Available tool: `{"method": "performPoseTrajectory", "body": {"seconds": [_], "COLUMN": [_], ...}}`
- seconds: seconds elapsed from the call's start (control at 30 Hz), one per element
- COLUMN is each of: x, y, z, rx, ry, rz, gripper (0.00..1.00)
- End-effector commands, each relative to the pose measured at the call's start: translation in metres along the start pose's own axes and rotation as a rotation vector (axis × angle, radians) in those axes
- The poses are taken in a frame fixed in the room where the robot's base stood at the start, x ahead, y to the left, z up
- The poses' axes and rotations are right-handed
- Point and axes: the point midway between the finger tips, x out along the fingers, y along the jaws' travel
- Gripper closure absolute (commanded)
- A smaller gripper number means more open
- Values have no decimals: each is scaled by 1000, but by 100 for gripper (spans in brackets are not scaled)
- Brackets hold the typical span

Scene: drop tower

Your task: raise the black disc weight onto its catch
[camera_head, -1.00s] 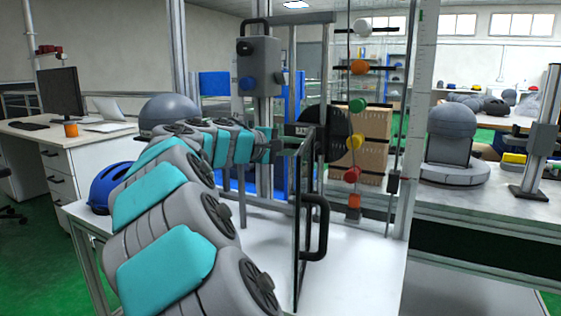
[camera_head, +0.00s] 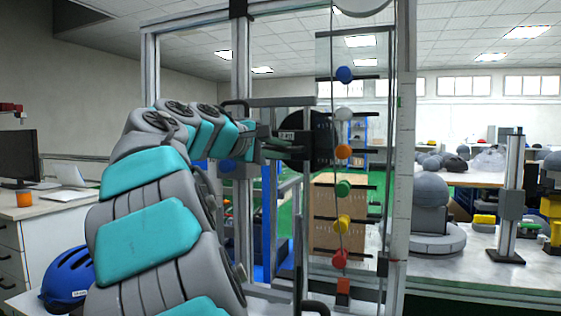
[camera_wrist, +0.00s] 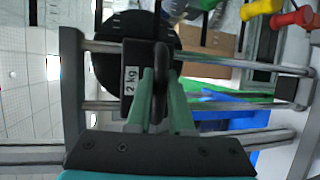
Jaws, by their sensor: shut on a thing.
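The black disc weight (camera_head: 317,138) hangs upright in the drop tower, partly behind the clear panel. In the wrist view the disc (camera_wrist: 118,52) carries a block marked "2 kg" (camera_wrist: 130,80) and a dark handle. My gripper (camera_head: 284,148) reaches it from the left; in the wrist view its green fingers (camera_wrist: 163,82) are closed on the handle. Several coloured balls on black bars line the tower, including white (camera_head: 343,114) and orange (camera_head: 343,151). The disc is level with the space between these two. I cannot tell which part is the catch.
A tall upright with a scale (camera_head: 402,150) stands right of the balls. The clear panel's frame (camera_head: 312,230) stands close right of my arm. A blue helmet (camera_head: 68,278) sits at lower left.

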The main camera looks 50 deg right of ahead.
Motion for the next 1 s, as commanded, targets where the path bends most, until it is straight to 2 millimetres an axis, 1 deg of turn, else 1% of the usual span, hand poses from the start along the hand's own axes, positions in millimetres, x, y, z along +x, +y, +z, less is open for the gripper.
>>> {"method": "performPoseTrajectory", "body": {"seconds": [0.03, 0.1, 0.43, 0.47, 0.57, 0.87, 1.0], "x": [-2, -2, -2, -2, -2, -4, -14], "y": [5, 6, 7, 7, 7, 7, 7], "z": [0, 0, 0, 0, 0, 0, 0], "rx": [2, 1, 1, 2, 2, 2, 2], "ry": [2, 2, 3, 3, 3, 3, 5], "rz": [8, 8, 8, 8, 8, 8, 9], "gripper": [100, 100, 100, 79, 68, 68, 68]}}
